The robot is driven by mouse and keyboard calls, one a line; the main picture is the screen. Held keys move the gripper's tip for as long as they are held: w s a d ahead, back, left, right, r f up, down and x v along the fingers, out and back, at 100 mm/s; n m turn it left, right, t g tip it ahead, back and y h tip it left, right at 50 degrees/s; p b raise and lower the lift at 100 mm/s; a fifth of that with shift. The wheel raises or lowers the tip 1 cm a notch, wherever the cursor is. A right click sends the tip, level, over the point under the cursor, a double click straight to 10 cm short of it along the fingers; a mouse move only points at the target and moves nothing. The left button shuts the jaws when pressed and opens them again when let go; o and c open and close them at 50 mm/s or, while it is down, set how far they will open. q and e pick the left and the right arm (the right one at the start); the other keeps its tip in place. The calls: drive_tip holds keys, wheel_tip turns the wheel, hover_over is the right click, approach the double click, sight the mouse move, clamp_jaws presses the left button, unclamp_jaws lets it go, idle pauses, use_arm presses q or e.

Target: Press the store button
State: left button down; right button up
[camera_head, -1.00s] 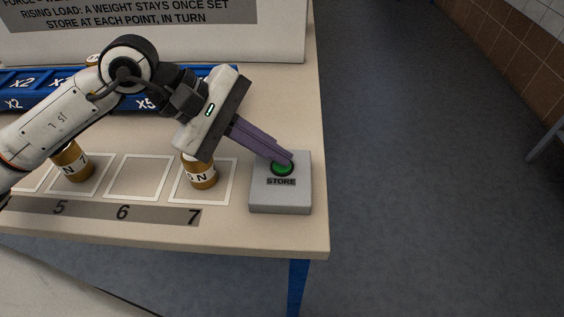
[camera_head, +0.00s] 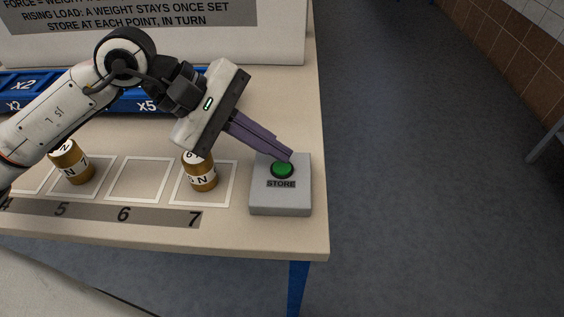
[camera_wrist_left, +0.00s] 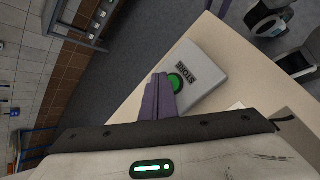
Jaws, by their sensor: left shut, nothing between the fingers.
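The green store button (camera_head: 282,170) sits on a grey box (camera_head: 281,202) marked STORE at the table's right front corner. My left gripper (camera_head: 290,156) reaches in from the left with its purple fingers together and empty. Its fingertips are at the far edge of the button; I cannot tell whether they touch it. In the left wrist view the button (camera_wrist_left: 175,82) shows partly beside the closed fingers (camera_wrist_left: 159,80), on the grey box (camera_wrist_left: 205,68).
Brass weights stand in marked squares, one (camera_head: 201,172) at square 7 and another (camera_head: 72,162) near square 5. A blue tray (camera_head: 140,104) lies behind my arm, and a white sign board (camera_head: 280,40) stands at the back. The floor is clear right of the table.

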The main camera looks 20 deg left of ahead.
sight(274, 167)
use_arm(q)
drive_tip(key=shift+r+p, duration=1.35)
drive_tip(key=shift+r, duration=1.15)
